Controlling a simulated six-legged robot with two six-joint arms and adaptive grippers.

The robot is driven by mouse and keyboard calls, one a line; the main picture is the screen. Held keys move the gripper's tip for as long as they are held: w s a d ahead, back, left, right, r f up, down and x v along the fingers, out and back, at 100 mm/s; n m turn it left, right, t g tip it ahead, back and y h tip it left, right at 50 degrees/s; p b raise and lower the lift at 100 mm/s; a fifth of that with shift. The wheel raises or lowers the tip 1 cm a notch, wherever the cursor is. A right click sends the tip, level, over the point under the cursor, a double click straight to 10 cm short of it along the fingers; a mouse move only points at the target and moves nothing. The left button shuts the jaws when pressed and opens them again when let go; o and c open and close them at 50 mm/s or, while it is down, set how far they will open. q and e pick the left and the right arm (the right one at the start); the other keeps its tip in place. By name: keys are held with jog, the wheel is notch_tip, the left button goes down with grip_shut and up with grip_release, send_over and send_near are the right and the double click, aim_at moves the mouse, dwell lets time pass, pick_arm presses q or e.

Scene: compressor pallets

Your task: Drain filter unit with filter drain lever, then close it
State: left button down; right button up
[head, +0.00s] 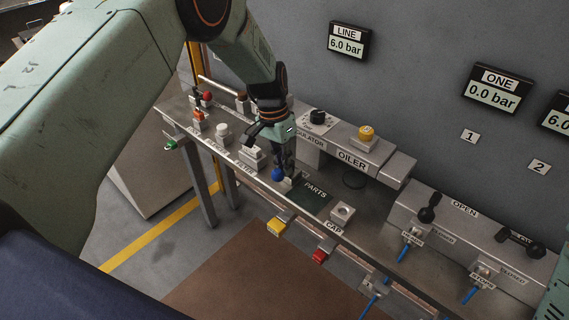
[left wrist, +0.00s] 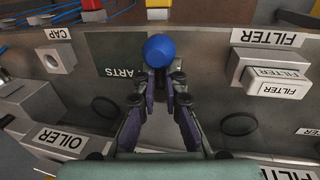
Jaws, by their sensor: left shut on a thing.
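A blue ball knob (head: 277,174), likely the filter drain lever's handle, stands at the bench's front, beside the dark PARTS mat. It also shows in the left wrist view (left wrist: 158,50), at the tips of the fingers. My left gripper (head: 283,168) points down and is shut on this knob. The part below the knob is hidden. The FILTER label (head: 244,168) and a pale filter block (head: 252,155) lie just left of the gripper; the FILTER plates (left wrist: 267,38) are at the right in the left wrist view. My right gripper is out of view.
The PARTS mat (head: 312,197) is empty. A CAP block (head: 342,213) stands right of it and the OILER unit (head: 358,155) behind. The LINE display (head: 348,40) reads 6.0 bar.

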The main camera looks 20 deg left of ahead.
pick_arm(q)
jog(key=shift+s+f, duration=0.1)
jog(key=shift+s, duration=0.15)
jog(key=c, duration=1.5)
grip_release()
jog(key=shift+a, duration=0.1)
jog(key=shift+o, duration=0.6)
jog(key=shift+w+r, duration=0.15)
jog(key=shift+r, duration=0.1)
jog(key=shift+w+r, duration=0.1)
jog(key=shift+r, duration=0.25)
notch_tip(320, 180, up, 11)
jog(key=a, duration=0.2)
